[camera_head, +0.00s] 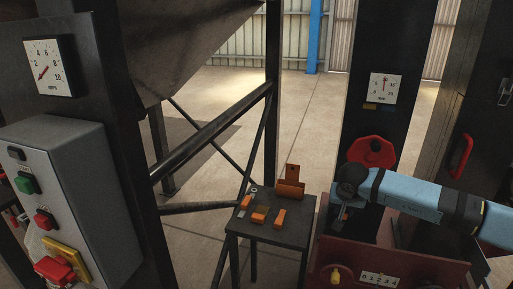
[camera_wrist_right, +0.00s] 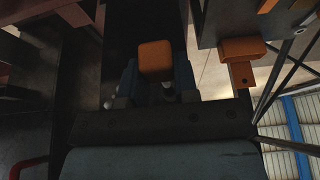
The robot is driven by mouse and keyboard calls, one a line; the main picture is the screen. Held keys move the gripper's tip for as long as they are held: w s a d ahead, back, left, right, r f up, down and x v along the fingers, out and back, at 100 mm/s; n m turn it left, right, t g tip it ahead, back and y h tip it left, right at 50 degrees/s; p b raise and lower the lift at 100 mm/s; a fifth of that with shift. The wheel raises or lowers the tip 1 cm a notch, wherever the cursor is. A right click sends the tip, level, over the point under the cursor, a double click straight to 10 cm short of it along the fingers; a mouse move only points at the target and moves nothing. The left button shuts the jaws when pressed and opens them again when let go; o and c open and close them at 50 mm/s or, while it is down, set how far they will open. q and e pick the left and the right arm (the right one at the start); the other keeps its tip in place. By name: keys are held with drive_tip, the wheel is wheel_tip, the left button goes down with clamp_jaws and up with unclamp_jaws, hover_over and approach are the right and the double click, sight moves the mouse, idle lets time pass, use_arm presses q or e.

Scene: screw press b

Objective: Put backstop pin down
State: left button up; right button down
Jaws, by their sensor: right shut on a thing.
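My right gripper (camera_head: 341,218) comes in from the right and points down, between the small dark table (camera_head: 271,232) and the red-brown machine bed (camera_head: 400,264). In the right wrist view my right gripper (camera_wrist_right: 155,88) is shut on a piece with an orange block-shaped end (camera_wrist_right: 155,57), which I take to be the backstop pin. Its lower part is hidden between the fingers. In the head view the held piece is mostly hidden by the gripper and wrist. My left gripper is in neither view.
Several small orange-handled pieces (camera_head: 258,217) and an orange bracket (camera_head: 290,187) are on the small table. The bed carries a number scale (camera_head: 380,279) and a yellow knob (camera_head: 336,276). A red handwheel (camera_head: 369,152) is behind my wrist. A grey control box (camera_head: 85,200) stands left.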

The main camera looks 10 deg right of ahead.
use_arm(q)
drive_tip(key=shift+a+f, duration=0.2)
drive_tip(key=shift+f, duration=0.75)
use_arm(e)
drive_tip(key=s+a+r+n+y, duration=0.1)
drive_tip(key=s+a+n, duration=0.2)
drive_tip(key=a, duration=0.5)
drive_tip(key=s+a+r+n+y, duration=0.1)
drive_tip(key=s+a+r+n, duration=0.2)
drive_tip(key=a, duration=0.5)
use_arm(q)
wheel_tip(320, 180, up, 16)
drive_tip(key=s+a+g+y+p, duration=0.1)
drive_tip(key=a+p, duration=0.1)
drive_tip(key=p, duration=2.3)
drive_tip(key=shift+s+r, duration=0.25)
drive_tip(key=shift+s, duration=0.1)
use_arm(e)
drive_tip(key=w+d+r+v, duration=0.1)
drive_tip(key=w+v, duration=0.1)
drive_tip(key=v, duration=2.5)
drive_tip(key=shift+w+t, duration=0.3)
drive_tip(key=shift+w, duration=0.1)
drive_tip(key=shift+a, duration=0.25)
